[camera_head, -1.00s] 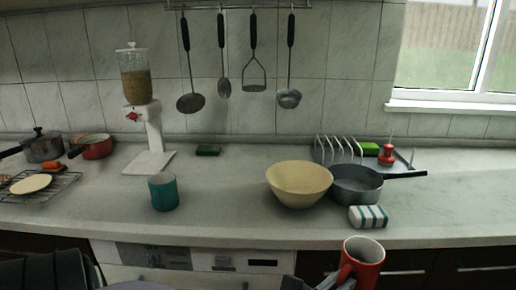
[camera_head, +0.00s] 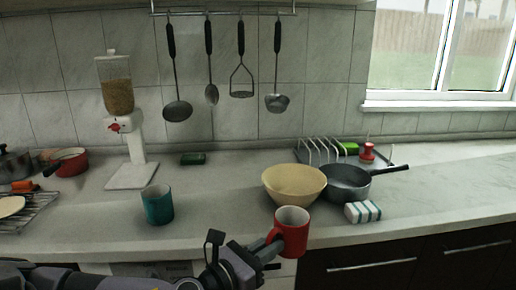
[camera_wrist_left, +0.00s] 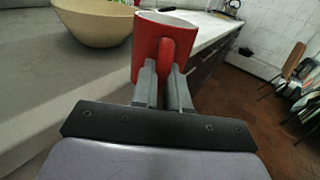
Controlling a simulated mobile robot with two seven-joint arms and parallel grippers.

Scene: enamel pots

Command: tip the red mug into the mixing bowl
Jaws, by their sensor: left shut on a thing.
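The red mug (camera_head: 291,231) is held upright in my left gripper (camera_head: 272,246), just in front of the counter's front edge. In the left wrist view the fingers (camera_wrist_left: 162,88) are shut on the handle of the red mug (camera_wrist_left: 148,45). The mixing bowl, cream-coloured (camera_head: 294,185), stands on the counter behind the mug and apart from it. In the left wrist view the bowl (camera_wrist_left: 95,25) is at the upper left, beside the mug. The mug's contents cannot be made out. My right gripper is not in view.
A grey pan (camera_head: 349,186) stands close right of the bowl, with a striped block (camera_head: 362,212) in front of it. A teal mug (camera_head: 158,204) stands to the left. Counter between teal mug and bowl is clear. Utensils hang on the wall behind.

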